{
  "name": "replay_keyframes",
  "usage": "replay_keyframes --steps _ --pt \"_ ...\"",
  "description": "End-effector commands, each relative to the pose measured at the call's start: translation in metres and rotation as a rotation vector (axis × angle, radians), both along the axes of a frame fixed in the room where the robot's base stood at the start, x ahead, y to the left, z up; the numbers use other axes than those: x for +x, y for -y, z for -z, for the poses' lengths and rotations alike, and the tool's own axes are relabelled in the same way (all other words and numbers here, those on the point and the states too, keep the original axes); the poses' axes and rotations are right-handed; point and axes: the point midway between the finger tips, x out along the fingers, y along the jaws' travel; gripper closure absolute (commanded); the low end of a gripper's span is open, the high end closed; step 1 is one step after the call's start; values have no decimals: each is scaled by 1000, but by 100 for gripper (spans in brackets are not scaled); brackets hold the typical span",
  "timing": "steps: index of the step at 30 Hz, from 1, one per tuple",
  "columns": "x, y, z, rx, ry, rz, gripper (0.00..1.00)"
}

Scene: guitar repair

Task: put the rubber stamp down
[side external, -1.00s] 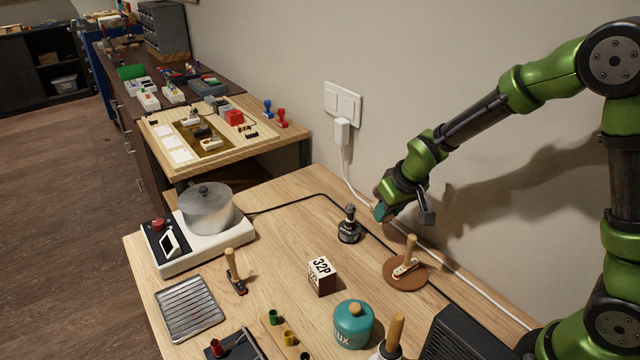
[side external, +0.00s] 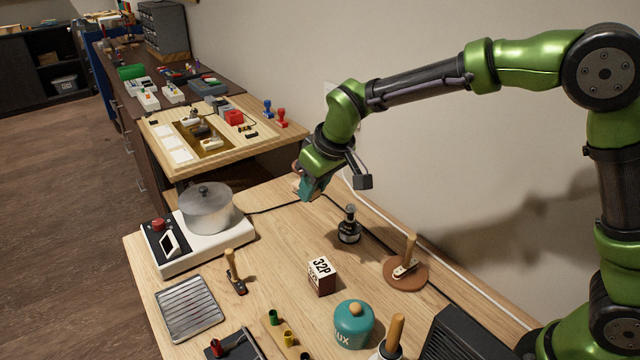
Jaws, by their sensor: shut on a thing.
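My gripper (side external: 307,193) is above the back of the wooden table, left of the black bottle-like tool. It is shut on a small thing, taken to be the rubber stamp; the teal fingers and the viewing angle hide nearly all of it. I cannot tell its shape or whether it touches the table. A wooden-handled piece (side external: 406,256) stands on a round brown pad (side external: 420,277) at the right. A similar wooden-handled piece (side external: 234,269) stands at the left of the table.
A pot (side external: 207,210) sits on a white hotplate (side external: 165,262) to the left. The black tool (side external: 349,226), a 32P block (side external: 321,276) and a teal jar (side external: 353,325) stand on the table. A cable runs along the back.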

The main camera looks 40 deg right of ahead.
Motion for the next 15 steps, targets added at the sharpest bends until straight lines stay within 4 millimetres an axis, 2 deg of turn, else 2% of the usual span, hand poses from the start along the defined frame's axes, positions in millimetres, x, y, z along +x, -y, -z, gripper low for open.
replay_keyframes --steps 1,6,12,15 --pt "3 -23 2 1 -2 -44 99" --pt "6 -73 3 4 -1 -138 99" --pt "5 -110 6 8 -3 -209 99" --pt "5 -106 25 6 -6 -201 99"
